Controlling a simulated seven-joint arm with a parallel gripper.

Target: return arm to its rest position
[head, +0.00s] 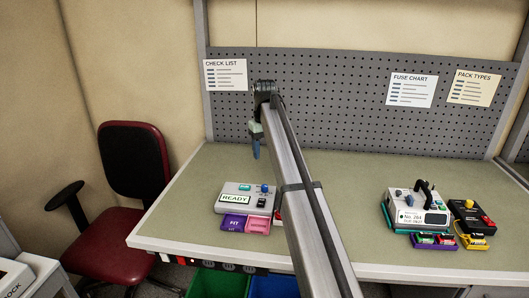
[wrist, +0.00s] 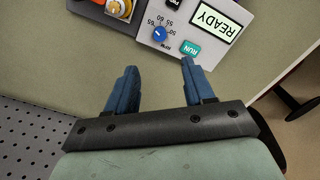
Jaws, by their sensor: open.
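My gripper (head: 256,150) hangs from the raised arm, above the bench's back left part and in front of the pegboard. In the wrist view its two blue fingers (wrist: 156,92) stand apart with nothing between them. A grey device (head: 245,194) with a READY display (head: 236,198) sits on the bench at the front left. The READY display (wrist: 216,20) shows upside down at the top of the wrist view, beside a green RUN button (wrist: 190,48) and a blue dial (wrist: 159,33). My gripper is apart from the device. My arm hides part of the device's right side.
The bench top (head: 355,175) is clear in the middle. A pump marked No. 284 (head: 416,209) stands at the right, next to a dark unit (head: 470,214). The pegboard (head: 330,95) closes off the back. A red chair (head: 125,190) stands at the left.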

